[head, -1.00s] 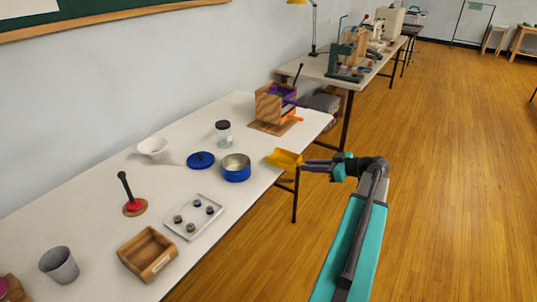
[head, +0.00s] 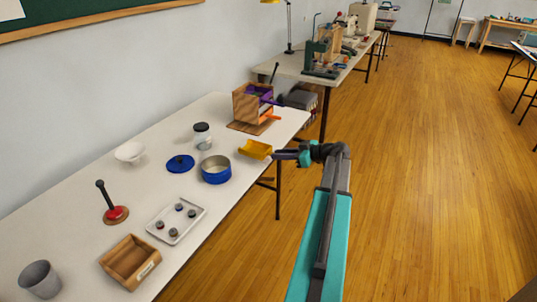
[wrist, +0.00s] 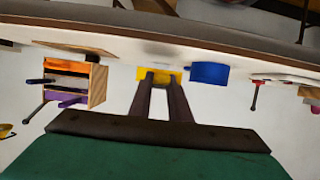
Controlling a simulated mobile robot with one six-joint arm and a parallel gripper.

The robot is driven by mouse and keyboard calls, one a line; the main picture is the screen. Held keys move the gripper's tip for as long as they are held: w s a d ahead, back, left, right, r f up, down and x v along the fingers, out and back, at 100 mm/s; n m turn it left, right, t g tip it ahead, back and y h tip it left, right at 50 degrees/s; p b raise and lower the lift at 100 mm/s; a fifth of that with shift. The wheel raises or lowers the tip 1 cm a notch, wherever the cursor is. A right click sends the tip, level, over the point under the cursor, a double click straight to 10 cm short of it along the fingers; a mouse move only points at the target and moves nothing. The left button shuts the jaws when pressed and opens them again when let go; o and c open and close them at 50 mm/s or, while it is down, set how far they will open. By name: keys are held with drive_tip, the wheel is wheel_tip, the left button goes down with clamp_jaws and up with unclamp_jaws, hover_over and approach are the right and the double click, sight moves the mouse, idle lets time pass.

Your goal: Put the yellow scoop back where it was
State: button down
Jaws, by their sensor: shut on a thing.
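The yellow scoop (head: 256,150) is held in the air by the table's right edge, right of the blue pot. My gripper (head: 277,154) is shut on its handle end. In the wrist view the scoop (wrist: 172,75) shows between my fingertips (wrist: 160,80), mostly hidden by them. A wooden box (head: 246,104) stands on a brown board at the table's far end, with purple (head: 262,91) and orange (head: 269,118) handles sticking out of it. The wrist view shows this box (wrist: 98,86) at left, upside down. The scoop is apart from the box.
The blue pot (head: 216,173) is open, with its blue lid (head: 180,163) beside it. A jar (head: 202,137), white bowl (head: 130,152), tray (head: 160,232) of small pieces, wooden bin (head: 118,277) and grey cup (head: 40,280) share the table. Open floor lies to the right.

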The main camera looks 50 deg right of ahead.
sight(270, 146)
drive_tip(key=w, duration=0.2)
drive_tip(key=w+d+p, duration=0.1)
drive_tip(key=w, duration=0.2)
drive_tip(key=w+d, duration=0.1)
drive_tip(key=w, duration=0.1)
drive_tip(key=shift+w+d+f, duration=0.2)
drive_tip(key=shift+f, duration=0.15)
drive_tip(key=shift+f+p, duration=0.55)
drive_tip(key=shift+f, duration=1.25)
drive_tip(key=shift+f, duration=0.1)
drive_tip(key=c, duration=1.7)
unclamp_jaws()
drive_tip(key=shift+o, duration=0.2)
drive_tip(key=b+v, duration=0.1)
drive_tip(key=v, duration=1.1)
drive_tip(key=shift+b, duration=0.4)
